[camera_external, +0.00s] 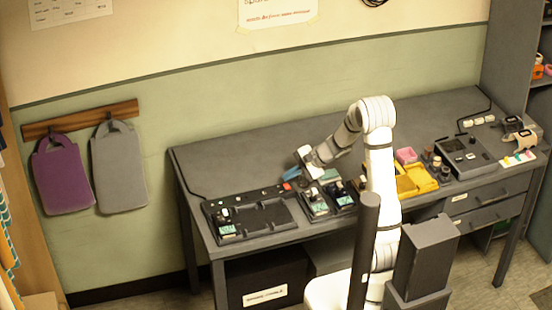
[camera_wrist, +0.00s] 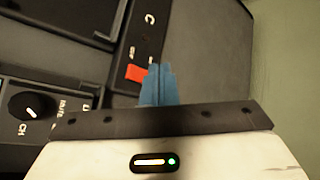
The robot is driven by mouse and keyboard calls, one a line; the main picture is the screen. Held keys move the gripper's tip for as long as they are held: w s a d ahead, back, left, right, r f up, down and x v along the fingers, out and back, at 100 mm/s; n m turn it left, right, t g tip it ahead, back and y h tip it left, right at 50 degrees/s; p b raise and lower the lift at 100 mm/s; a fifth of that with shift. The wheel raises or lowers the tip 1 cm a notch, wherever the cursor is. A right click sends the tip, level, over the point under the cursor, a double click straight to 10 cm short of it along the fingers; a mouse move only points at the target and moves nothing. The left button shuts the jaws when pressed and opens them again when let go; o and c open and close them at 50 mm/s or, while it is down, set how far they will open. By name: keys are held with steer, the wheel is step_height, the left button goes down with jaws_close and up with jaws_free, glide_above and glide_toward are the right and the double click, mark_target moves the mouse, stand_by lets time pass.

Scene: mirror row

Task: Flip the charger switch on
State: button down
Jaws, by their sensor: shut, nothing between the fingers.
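A small red switch (camera_wrist: 136,73) sits on a dark panel (camera_wrist: 190,40) beside white lettering that starts with a large C; the fingers hide part of it. In the external view the red switch (camera_external: 287,186) shows at the right end of the dark charger unit's back strip (camera_external: 245,197). My gripper (camera_wrist: 156,68) has blue fingers, shut and empty, with tips just right of the red switch. I cannot tell whether they touch it. In the external view my gripper (camera_external: 290,174) is above the red switch. The switch's position is too small to read.
A black knob (camera_wrist: 32,106) on a neighbouring device is at left in the wrist view. Right of the charger unit stand small devices (camera_external: 316,206), a yellow tray (camera_external: 415,182) and a dark box (camera_external: 463,157). The table's back strip (camera_external: 240,160) is clear.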

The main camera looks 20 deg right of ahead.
mark_target(291, 188)
steer(key=shift+s+r+p, duration=0.15)
steer(key=shift+r+p, duration=0.6)
steer(key=shift+r, duration=0.4)
steer(key=shift+s+r+p, duration=0.1)
steer(key=shift+r+p, duration=0.6)
steer(key=shift+r, duration=0.45)
steer(key=shift+s+r, duration=0.1)
steer(key=shift+r, duration=0.1)
